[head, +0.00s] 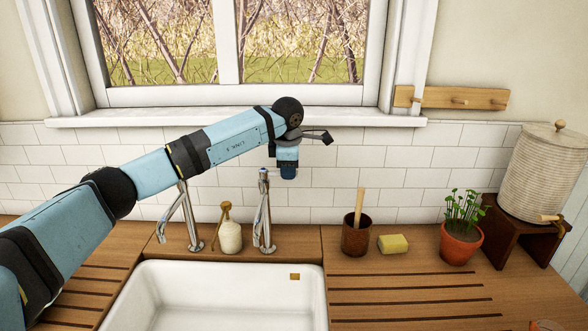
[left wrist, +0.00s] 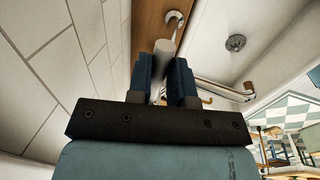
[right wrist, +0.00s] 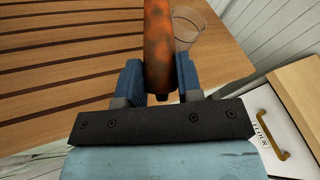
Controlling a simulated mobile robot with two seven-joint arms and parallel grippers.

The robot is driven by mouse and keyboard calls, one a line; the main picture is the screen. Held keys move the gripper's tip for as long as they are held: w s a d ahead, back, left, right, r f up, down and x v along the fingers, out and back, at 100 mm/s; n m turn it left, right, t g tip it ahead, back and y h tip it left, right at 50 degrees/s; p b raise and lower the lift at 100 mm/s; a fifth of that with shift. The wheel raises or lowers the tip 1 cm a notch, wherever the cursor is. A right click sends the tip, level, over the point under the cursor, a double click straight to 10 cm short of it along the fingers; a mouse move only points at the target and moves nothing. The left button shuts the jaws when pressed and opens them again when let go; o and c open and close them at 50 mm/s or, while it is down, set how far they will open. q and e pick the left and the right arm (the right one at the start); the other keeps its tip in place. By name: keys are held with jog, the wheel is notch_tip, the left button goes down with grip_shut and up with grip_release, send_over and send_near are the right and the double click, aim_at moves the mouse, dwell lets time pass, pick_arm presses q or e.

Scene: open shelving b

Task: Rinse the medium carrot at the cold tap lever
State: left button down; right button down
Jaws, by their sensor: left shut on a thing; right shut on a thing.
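A carrot (right wrist: 158,45), orange with dark brown dirt patches, is gripped by my right gripper (right wrist: 160,75) over the wooden draining board. My right gripper does not show clearly in the head view. My left gripper (head: 288,175) is by the top of the right-hand chrome tap (head: 264,215). In the left wrist view its fingers (left wrist: 163,75) are shut on a pale part of the tap, seemingly its lever (left wrist: 163,52). The fingers hide much of that part. A chrome spout (left wrist: 222,90) reaches out over the sink. I see no running water.
The white sink (head: 220,300) is empty. A second tap (head: 188,225) and soap bottle (head: 230,236) stand left of the gripped tap. A brown pot (head: 356,240), yellow sponge (head: 393,244) and potted plant (head: 461,245) stand right. A clear glass (right wrist: 187,28) is beside the carrot.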

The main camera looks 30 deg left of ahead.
jog(key=shift+f+b, duration=0.35)
jog(key=shift+b, duration=0.05)
pick_arm(q)
jog(key=s+m, duration=0.1)
jog(key=m, duration=0.2)
jog(key=shift+s+d+h, duration=0.2)
jog(key=shift+s+h, duration=0.1)
jog(key=shift+s, duration=0.05)
jog(key=c, duration=1)
grip_release()
jog(key=shift+c, duration=0.2)
notch_tip(320, 180, up, 12)
jog(key=s+b, duration=0.1)
jog(key=s, duration=0.1)
jog(key=shift+s+d+b, duration=0.15)
jog(key=shift+d+b, duration=0.1)
jog(key=shift+b, duration=0.1)
pick_arm(e)
jog(key=shift+f, duration=0.85)
